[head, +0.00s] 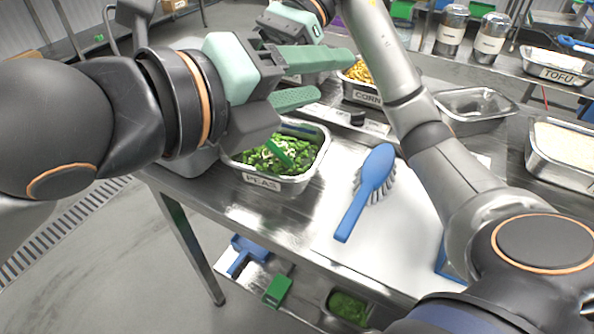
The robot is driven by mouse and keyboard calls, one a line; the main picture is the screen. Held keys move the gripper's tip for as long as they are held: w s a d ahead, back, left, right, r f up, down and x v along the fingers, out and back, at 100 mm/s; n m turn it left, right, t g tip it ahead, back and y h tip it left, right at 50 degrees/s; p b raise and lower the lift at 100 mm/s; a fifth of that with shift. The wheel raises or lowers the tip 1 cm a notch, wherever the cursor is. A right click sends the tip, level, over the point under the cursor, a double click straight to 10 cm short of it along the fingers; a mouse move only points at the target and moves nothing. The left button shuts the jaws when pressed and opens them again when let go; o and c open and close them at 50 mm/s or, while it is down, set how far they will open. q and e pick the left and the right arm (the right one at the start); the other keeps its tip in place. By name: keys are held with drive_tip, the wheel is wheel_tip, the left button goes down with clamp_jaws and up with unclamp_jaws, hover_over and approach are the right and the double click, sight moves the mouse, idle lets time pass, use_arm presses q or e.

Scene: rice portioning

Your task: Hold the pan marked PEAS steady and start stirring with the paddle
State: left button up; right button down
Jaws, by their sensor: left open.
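The pan marked PEAS (262,181) stands near the left end of the steel table, filled with green peas or chopped greens. A flat green strip (280,153), perhaps part of the paddle, lies slanted in the food; I cannot tell more of its shape. My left gripper (335,75) is open, with its green fingers apart and empty, above and behind the pan, not touching it. My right gripper (290,20) shows only in part at the top, behind my left one; its fingers are hidden.
A blue brush (370,185) lies right of the pan. Behind are a CORN pan (367,97), an empty pan (475,105) and a TOFU pan (560,72). A pan of pale food (568,150) stands at right.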

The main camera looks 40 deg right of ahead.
use_arm(q)
wheel_tip(320, 180, down, 5)
drive_tip(key=s+d+m+y, duration=0.1)
drive_tip(key=s+m+y, duration=0.1)
drive_tip(key=m+y, duration=0.15)
drive_tip(key=m+t+y, duration=0.3)
drive_tip(key=m+y, duration=0.1)
drive_tip(key=m, duration=0.1)
approach(310, 175)
drive_tip(key=shift+n, duration=0.25)
drive_tip(key=x, duration=1.1)
drive_tip(key=shift+w+d+f, duration=0.15)
drive_tip(key=shift+f, duration=0.1)
drive_tip(key=shift+c, duration=0.2)
clamp_jaws()
